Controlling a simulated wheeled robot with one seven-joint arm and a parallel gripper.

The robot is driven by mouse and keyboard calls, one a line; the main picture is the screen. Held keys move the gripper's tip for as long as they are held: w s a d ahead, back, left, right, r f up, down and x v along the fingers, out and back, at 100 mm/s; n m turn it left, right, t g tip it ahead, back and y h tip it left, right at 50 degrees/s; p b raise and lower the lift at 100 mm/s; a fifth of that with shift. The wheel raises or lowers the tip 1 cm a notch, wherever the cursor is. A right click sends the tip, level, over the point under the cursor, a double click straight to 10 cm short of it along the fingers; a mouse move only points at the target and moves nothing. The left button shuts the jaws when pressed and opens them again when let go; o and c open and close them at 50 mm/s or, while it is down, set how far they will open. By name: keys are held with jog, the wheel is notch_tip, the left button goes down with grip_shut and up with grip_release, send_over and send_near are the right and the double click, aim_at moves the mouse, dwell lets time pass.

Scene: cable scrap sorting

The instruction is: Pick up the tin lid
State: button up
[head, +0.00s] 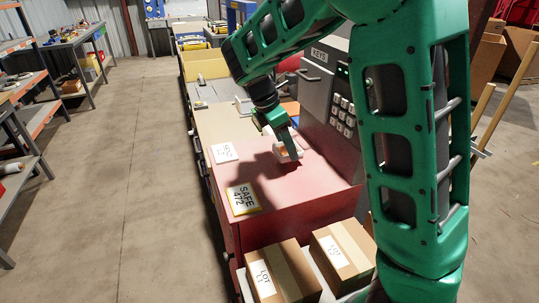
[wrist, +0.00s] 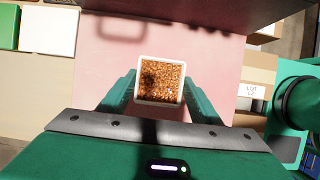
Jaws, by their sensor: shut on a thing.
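A small square white-rimmed dish (wrist: 160,80) filled with copper-brown granules sits between my fingers in the wrist view. I cannot tell whether it is the tin lid, and I see no other lid. In the head view the dish (head: 291,152) is small and partly hidden by my gripper. My gripper (wrist: 160,92) is shut on the dish, with one green finger at each side. In the head view my gripper (head: 287,148) points down over the red cabinet top (head: 305,190). I cannot tell whether the dish touches that top.
A grey key cabinet (head: 325,95) with a keypad stands right of the dish. A lot card (head: 224,152) and a SAFE 472 sign (head: 243,198) lie on the red top. Cardboard boxes (head: 283,273) stand at the front. Open floor (head: 130,180) lies to the left.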

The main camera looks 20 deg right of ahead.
jog(key=shift+f, duration=1.25)
jog(key=o, duration=1.1)
